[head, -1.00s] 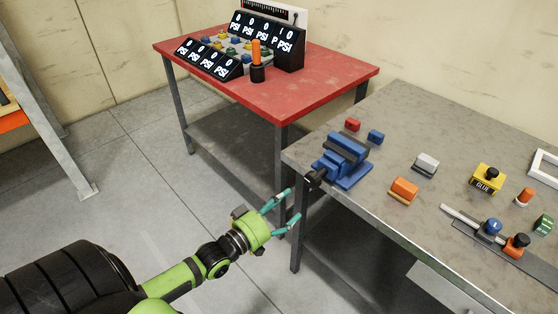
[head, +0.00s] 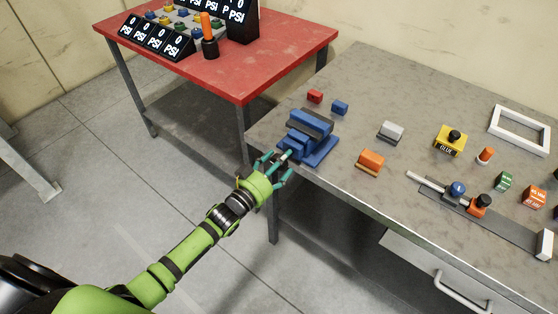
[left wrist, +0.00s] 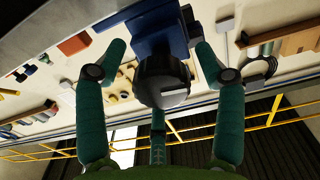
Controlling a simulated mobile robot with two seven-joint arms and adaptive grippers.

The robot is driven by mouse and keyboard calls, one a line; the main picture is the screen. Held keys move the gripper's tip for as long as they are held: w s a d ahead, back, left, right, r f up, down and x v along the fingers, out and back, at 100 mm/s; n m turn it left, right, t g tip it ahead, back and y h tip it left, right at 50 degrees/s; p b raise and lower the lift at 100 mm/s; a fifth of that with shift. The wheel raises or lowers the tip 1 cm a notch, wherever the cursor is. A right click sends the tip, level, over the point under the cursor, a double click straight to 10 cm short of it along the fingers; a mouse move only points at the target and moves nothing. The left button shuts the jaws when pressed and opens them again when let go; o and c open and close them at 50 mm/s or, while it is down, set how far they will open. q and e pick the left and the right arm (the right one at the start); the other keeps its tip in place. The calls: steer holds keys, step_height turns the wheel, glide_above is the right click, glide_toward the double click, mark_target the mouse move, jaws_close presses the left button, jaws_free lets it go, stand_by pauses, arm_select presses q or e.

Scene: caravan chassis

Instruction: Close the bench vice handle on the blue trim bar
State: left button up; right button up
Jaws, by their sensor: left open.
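The blue bench vice (head: 308,143) stands at the near left corner of the grey workbench. My left gripper (head: 277,168) is at its front, with fingers open around the vice handle. In the left wrist view, the round dark handle (left wrist: 163,78) with a pale end sits between the spread teal fingers, in front of the blue vice body (left wrist: 153,28). I see gaps beside the handle at both side fingers; contact with the third finger is unclear. I cannot clearly tell the blue trim bar from the blue vice parts. My right gripper is out of view.
The grey workbench (head: 395,85) holds a red block (head: 315,96), a small blue block (head: 340,108), an orange block (head: 370,160) and a grey block (head: 391,130) near the vice. A red table (head: 280,45) stands behind. Open floor lies left of the bench.

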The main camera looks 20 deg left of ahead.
arm_select(q)
steer(key=c, duration=1.2)
steer(key=shift+o, duration=0.2)
steer(key=shift+s, duration=0.1)
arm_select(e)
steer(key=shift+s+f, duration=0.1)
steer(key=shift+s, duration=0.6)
